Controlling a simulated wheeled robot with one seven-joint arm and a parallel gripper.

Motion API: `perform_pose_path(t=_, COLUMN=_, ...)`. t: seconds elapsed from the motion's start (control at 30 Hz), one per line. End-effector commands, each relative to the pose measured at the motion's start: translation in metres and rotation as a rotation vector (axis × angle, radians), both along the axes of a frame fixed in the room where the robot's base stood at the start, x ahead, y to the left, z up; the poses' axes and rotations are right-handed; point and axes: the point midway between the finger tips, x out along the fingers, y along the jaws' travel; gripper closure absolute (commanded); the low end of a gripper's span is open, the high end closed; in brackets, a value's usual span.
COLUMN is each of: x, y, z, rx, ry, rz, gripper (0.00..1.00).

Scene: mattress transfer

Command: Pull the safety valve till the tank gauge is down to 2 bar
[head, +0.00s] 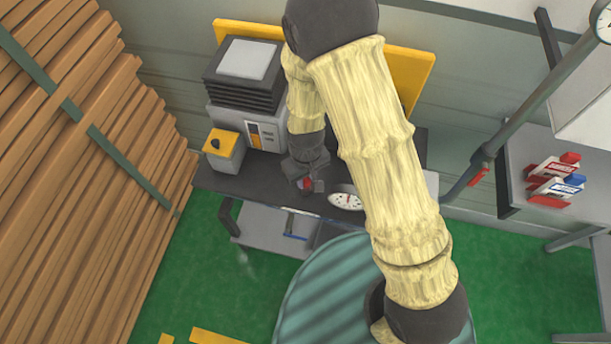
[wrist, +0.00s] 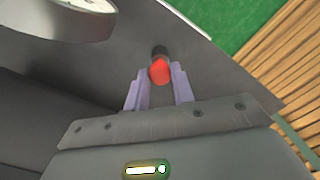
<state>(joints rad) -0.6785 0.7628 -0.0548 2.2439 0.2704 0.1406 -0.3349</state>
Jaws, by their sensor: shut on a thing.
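My gripper (head: 305,178) is low over the dark bench, shut on the red safety valve (head: 306,184). In the wrist view the valve's red knob (wrist: 159,71) on a dark stem shows between the tips of my gripper (wrist: 160,84). A round white gauge (head: 346,201) lies just right of my gripper in the head view. It has a red mark near its middle, but its reading is too small to tell. The gauge (wrist: 78,16) shows at a slant at the top left of the wrist view, its numbers unreadable.
A dark-topped machine (head: 243,75) and a yellow box (head: 223,149) stand left on the bench (head: 248,188). Stacked planks (head: 70,190) fill the left. A pipe (head: 520,120) with another gauge (head: 604,24) rises at right, near a shelf with red and blue packs (head: 556,178).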

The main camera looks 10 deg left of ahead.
Motion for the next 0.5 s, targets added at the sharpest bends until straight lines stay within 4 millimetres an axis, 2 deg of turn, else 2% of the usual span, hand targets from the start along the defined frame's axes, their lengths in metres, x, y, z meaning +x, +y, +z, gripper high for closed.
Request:
perform_pose_path(t=0.27, x=0.000, y=0.001, z=0.016, rx=0.001, ry=-0.001, rz=0.001, gripper=1.00)
perform_pose_path(t=0.5, x=0.000, y=0.001, z=0.016, rx=0.001, ry=-0.001, rz=0.001, gripper=1.00)
